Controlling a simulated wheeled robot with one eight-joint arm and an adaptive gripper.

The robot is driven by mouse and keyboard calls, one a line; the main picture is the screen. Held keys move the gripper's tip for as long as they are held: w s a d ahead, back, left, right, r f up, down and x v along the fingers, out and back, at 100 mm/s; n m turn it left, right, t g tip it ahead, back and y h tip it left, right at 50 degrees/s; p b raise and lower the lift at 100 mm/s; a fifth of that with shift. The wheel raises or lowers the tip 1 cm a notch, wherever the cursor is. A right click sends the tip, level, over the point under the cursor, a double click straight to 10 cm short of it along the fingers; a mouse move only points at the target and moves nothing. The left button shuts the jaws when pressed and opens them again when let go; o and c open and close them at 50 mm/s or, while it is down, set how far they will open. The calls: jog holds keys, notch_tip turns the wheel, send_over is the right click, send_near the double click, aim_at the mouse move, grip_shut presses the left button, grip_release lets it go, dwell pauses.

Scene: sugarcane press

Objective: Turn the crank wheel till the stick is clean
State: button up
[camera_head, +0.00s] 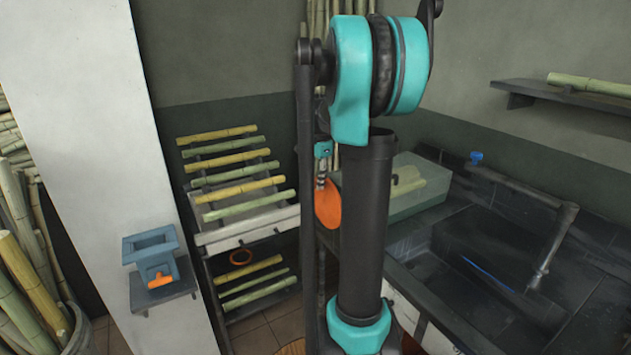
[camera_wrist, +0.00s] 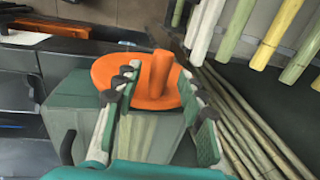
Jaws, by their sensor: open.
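The orange crank wheel (camera_wrist: 108,70) is a round disc with an upright orange handle (camera_wrist: 160,70). In the wrist view my gripper (camera_wrist: 158,78) is open, with one finger on each side of the handle; I cannot tell whether either finger touches it. In the head view the wheel (camera_head: 328,208) shows just left of my dark upper arm, partly hidden by it. A greenish see-through box (camera_head: 425,205) stands to the right with pale yellow-green cane inside or behind it. The box also shows beneath the wheel in the wrist view (camera_wrist: 75,108). I cannot make out the stick being cleaned.
A rack with several cane sticks (camera_head: 235,172) stands left of the wheel. A dark counter with a sink (camera_head: 480,245) lies to the right. A blue-grey block with an orange part (camera_head: 152,250) sits on a small wall shelf. Cane bundles stand at far left.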

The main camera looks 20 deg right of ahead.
jog(key=shift+w+f, duration=0.1)
jog(key=shift+f, duration=0.4)
grip_shut()
